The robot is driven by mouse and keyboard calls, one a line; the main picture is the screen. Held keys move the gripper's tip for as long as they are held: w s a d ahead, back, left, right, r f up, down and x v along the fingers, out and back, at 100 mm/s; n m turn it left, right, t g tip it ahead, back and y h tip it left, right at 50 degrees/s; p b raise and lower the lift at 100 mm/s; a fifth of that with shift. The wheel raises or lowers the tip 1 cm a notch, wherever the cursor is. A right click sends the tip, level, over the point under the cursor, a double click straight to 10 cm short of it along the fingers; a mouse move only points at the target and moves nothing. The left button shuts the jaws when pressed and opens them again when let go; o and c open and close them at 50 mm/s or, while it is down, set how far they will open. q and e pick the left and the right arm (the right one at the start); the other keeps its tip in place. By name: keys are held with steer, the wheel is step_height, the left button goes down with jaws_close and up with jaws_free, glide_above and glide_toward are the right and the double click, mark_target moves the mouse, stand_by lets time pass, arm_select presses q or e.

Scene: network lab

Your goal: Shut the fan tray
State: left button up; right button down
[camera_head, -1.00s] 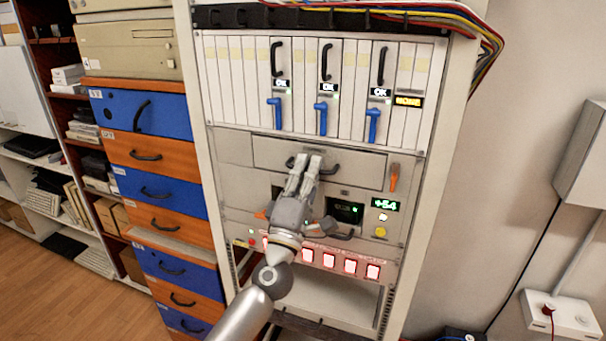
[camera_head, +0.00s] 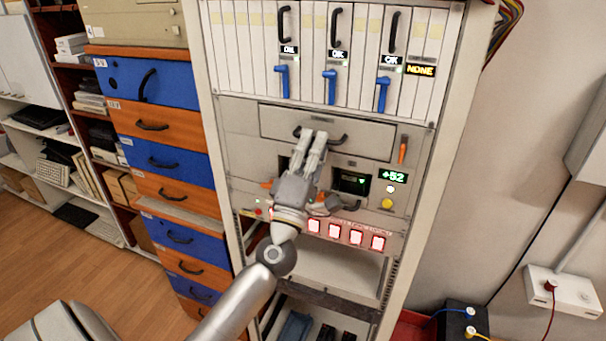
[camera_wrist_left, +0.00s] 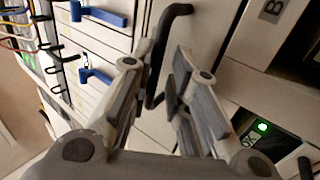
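The fan tray appears to be the wide grey panel (camera_head: 370,137) with a black bar handle (camera_head: 338,139), in the middle of the rack. I cannot tell whether its front is flush with the rack. My left gripper (camera_head: 315,140) is in front of the panel, with its fingertips at the handle and hiding part of it. In the left wrist view the two fingers (camera_wrist_left: 161,80) are apart, with the black handle (camera_wrist_left: 174,18) running between them. Contact with the handle is unclear. An orange lever (camera_head: 403,149) stands upright right of the panel. My right gripper is not in view.
Above are white card modules with blue levers (camera_head: 330,88). Below are a green "+52" display (camera_head: 392,176), a yellow button (camera_head: 387,203) and lit red-framed buttons (camera_head: 335,231). Blue and orange drawers (camera_head: 150,125) stand close left. Floor (camera_head: 40,250) shows at the left.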

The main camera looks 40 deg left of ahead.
arm_select(q)
steer(key=v, duration=1)
steer(key=shift+s, duration=0.2)
